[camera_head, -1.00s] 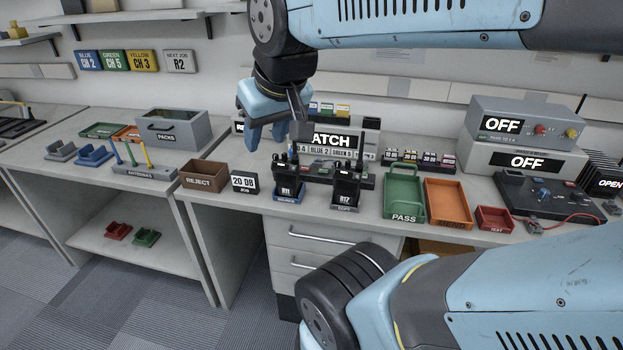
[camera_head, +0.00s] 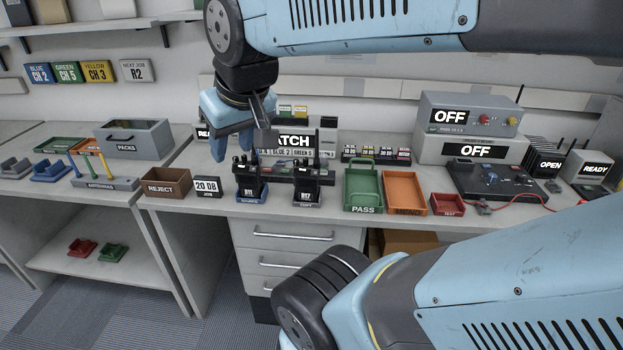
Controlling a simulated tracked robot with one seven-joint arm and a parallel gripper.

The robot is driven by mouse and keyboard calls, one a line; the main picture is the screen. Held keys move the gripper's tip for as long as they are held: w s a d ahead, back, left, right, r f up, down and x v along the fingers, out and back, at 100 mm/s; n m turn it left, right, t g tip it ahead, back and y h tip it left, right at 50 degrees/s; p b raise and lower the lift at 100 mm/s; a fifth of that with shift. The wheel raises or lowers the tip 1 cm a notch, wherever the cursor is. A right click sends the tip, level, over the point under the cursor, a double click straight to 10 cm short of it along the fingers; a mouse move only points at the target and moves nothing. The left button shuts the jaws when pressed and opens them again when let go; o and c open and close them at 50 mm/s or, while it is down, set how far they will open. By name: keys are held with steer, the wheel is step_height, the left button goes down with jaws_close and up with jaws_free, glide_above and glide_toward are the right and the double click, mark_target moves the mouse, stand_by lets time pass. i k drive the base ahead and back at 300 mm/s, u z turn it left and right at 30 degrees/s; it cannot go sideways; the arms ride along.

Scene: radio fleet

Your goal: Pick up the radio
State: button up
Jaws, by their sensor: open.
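Two black handheld radios stand upright near the front of the bench. The left radio (camera_head: 249,180) sits in a blue-based stand, and the right radio (camera_head: 306,183) sits in a dark stand with a small label. The task does not say which one is meant. My gripper (camera_head: 240,135) is open and empty, pointing down above and behind the left radio, apart from it. It covers part of the sign ending in "ATCH" behind the radios.
A brown REJECT bin (camera_head: 167,187) and a job display (camera_head: 208,187) stand left of the radios. A green PASS tray (camera_head: 363,190), an orange tray (camera_head: 405,193) and a small red tray (camera_head: 447,205) lie to the right. Antennas stand on a holder (camera_head: 106,184) farther left.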

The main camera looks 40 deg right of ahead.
mark_target(306, 189)
steer(key=z, duration=0.05)
steer(key=k, duration=1.55)
steer(key=z, duration=0.95)
steer(key=i, duration=1)
steer(key=u, duration=0.1)
